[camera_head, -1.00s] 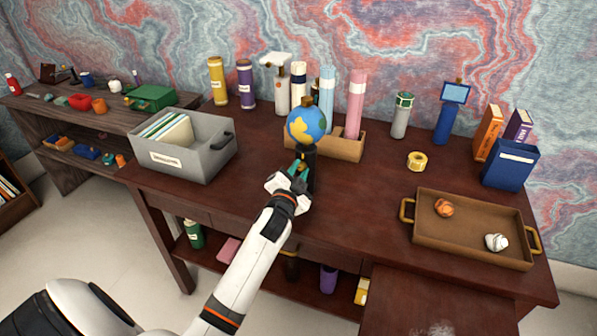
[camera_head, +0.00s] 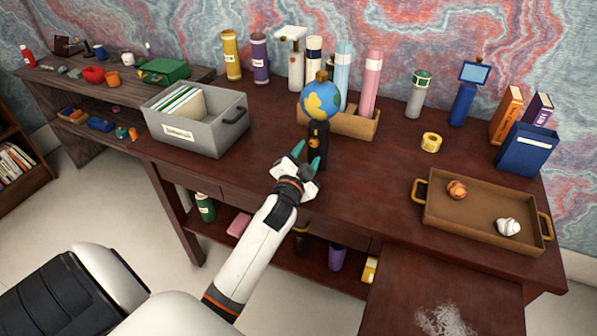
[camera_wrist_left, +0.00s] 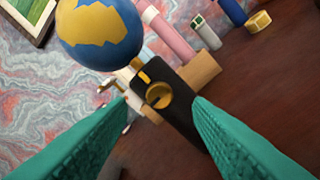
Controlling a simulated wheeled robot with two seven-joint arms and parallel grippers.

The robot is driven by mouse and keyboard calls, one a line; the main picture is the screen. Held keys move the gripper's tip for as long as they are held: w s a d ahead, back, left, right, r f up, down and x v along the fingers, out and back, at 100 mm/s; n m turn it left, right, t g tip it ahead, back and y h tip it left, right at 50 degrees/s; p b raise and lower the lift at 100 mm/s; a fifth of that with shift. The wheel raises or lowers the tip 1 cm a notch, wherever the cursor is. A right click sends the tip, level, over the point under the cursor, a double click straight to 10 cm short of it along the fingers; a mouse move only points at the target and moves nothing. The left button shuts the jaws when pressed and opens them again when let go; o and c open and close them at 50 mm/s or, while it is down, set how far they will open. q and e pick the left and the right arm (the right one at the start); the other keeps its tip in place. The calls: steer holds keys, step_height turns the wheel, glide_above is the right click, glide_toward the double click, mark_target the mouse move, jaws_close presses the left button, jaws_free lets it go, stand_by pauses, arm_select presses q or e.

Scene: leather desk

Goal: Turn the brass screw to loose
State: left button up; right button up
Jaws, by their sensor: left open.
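The brass screw (camera_wrist_left: 159,95) is a round, slotted brass knob on the front of a black stand (camera_wrist_left: 180,103). In the left wrist view the globe (camera_wrist_left: 98,32) is at the upper left. My left gripper (camera_head: 307,156) is open, just in front of the stand. In the left wrist view its teal fingers stand apart at either side, with the screw between and beyond them. Nothing is between the fingers. My right gripper is not in view.
A tan wooden holder (camera_head: 358,124) with paper rolls stands close behind the globe. A grey file box (camera_head: 218,134) is to the left. A yellow tape roll (camera_head: 431,142) and a brown tray (camera_head: 470,221) are to the right. The desk between is clear.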

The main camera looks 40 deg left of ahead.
arm_select(q)
steer(key=v, duration=0.8)
steer(key=shift+s+b, duration=0.2)
steer(key=shift+b, duration=0.1)
steer(key=shift+d, duration=0.1)
steer(key=s+d+f+n+g+h, duration=0.1)
steer(key=s+d+f+g+h, duration=0.1)
steer(key=s+d+f+g, duration=0.45)
steer(key=s+d+f+n+g+h, duration=0.1)
steer(key=s+d+f+g+h, duration=0.15)
steer(key=s, duration=0.65)
steer(key=s+d+f+n+g+h, duration=0.1)
steer(key=s+d+f+n+g, duration=0.1)
steer(key=s+d+f+g, duration=0.45)
steer(key=s+a+f, duration=0.1)
steer(key=s+f, duration=0.1)
steer(key=f, duration=1.1)
steer(key=s+a+f, duration=0.1)
steer(key=f, duration=1.1)
steer(key=s+a+f, duration=0.3)
steer(key=s+f, duration=1.1)
steer(key=s, duration=0.1)
steer(key=shift+s+f+m+g+p, duration=0.3)
steer(key=shift+s+m+g, duration=0.05)
steer(key=shift+s+m, duration=0.05)
